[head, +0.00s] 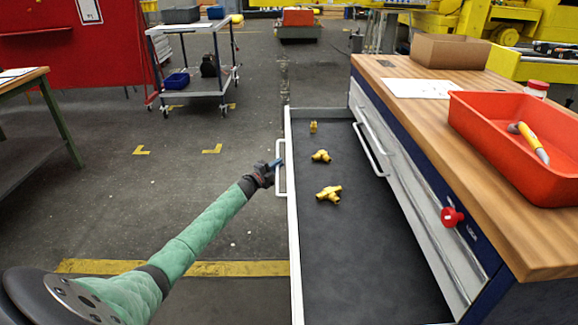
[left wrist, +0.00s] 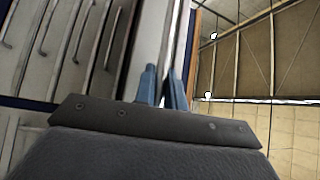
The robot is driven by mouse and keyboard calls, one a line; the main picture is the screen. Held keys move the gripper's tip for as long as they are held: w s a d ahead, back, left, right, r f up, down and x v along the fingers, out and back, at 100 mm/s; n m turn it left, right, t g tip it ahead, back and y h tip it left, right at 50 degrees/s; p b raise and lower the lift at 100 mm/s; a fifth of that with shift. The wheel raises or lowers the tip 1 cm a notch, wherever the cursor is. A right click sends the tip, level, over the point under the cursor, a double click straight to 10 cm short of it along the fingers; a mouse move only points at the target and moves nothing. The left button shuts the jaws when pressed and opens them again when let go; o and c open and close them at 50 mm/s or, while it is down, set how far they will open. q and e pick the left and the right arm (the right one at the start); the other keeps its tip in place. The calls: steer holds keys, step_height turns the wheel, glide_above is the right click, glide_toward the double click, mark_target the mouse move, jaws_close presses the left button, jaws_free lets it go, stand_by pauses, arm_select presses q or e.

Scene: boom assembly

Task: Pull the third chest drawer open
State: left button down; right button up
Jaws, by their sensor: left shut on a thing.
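A chest drawer (head: 294,235) stands pulled far out from the chest (head: 410,150), over the floor to the left. Its white bar handle (head: 279,185) is on the outer face of its front. My left gripper (head: 276,163) is at the far part of this handle, its blue fingers shut on it. In the left wrist view the blue fingertips (left wrist: 163,88) close around a pale bar. Which drawer of the chest this is, I cannot tell for sure. My right gripper is not in view.
Yellow fittings (head: 328,194) lie inside the open drawer. A red tray (head: 520,140) with a yellow-handled tool and a cardboard box (head: 450,50) stand on the chest's wooden top. A red knob (head: 451,217) sticks out from the chest. A trolley (head: 195,85) stands farther back; floor left of the drawer is clear.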

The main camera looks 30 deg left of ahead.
arm_select(q)
steer(key=shift+s+a, duration=0.45)
steer(key=shift+a, duration=0.15)
steer(key=c, duration=1.5)
jaws_free()
